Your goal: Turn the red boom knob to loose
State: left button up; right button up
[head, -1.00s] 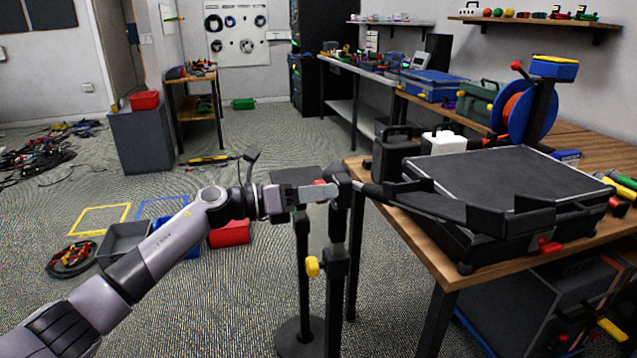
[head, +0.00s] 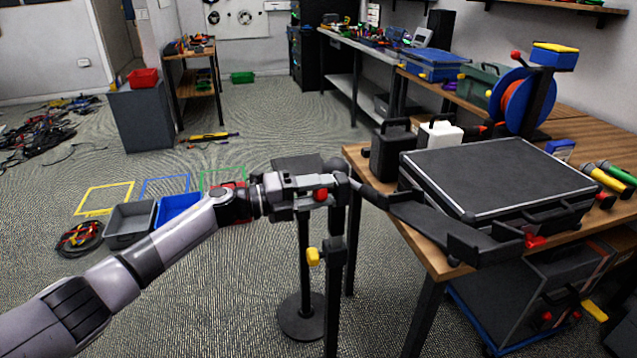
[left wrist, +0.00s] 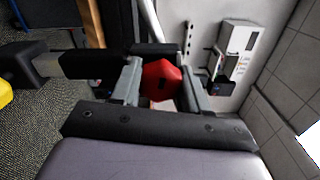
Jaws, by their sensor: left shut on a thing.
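The red boom knob (head: 320,194) sits at the top of a black stand (head: 335,285), where the dark boom (head: 400,205) joins it. My left gripper (head: 318,190) reaches the knob from the left. In the left wrist view the red knob (left wrist: 160,80) lies between the two grey fingers (left wrist: 162,85), which are shut on it. A yellow knob (head: 314,256) is lower on the stand's post. The knob's far side is hidden. My right gripper is not in view.
The boom reaches right, in front of a black case (head: 500,178) on the wooden table (head: 425,250). Grey (head: 128,226) and blue (head: 180,205) bins stand on the floor at left. The carpet between is clear.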

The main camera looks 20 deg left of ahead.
pick_arm(q)
jog(key=shift+n+p, duration=0.45)
jog(key=shift+n, duration=0.45)
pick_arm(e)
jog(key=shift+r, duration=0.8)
pick_arm(q)
jog(key=o, duration=1.1)
jog(key=shift+c, duration=0.2)
jog(key=shift+f, duration=0.2)
